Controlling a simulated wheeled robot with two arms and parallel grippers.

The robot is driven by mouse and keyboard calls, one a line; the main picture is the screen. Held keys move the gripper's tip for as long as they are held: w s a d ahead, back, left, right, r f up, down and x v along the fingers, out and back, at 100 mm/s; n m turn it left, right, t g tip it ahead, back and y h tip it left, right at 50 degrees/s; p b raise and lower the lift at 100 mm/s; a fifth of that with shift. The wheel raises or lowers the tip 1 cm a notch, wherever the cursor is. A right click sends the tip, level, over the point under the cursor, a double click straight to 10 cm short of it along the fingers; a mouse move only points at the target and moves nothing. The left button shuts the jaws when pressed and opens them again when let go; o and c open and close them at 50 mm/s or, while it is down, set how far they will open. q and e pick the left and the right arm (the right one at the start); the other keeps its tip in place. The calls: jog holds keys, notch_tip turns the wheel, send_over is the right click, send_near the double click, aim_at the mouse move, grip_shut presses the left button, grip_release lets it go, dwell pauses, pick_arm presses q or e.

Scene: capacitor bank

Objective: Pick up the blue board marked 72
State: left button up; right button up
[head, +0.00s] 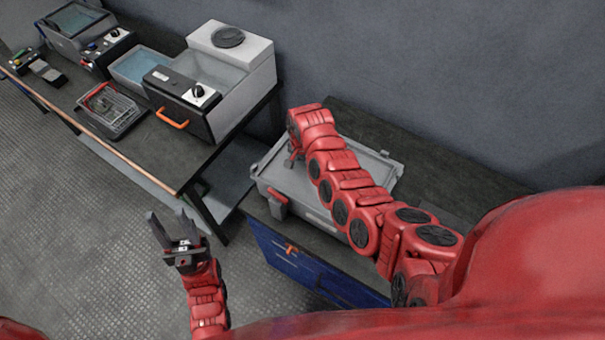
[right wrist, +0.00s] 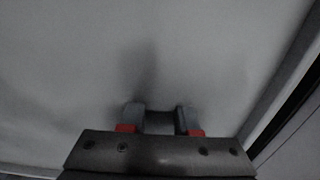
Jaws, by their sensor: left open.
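I cannot make out a board marked 72 in either view. A blue panel (head: 300,262) with a small orange part shows below the right-hand table, and no number is readable on it. My left gripper (head: 172,228) is open and empty, over the floor to the left of that panel. My right gripper (head: 292,158) is low over the lid of a closed grey case (head: 275,180), partly hidden by its own arm. In the right wrist view its two fingers (right wrist: 160,118) stand apart over a plain pale grey surface, with a dark patch between them.
The left table (head: 155,150) holds grey tanks (head: 232,60), a black control box with an orange handle (head: 180,108), and a red-and-grey basket (head: 110,108). The right table (head: 440,175) is bare behind the case. The floor (head: 80,230) at left is clear.

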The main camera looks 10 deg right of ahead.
grip_shut()
dwell(1.1)
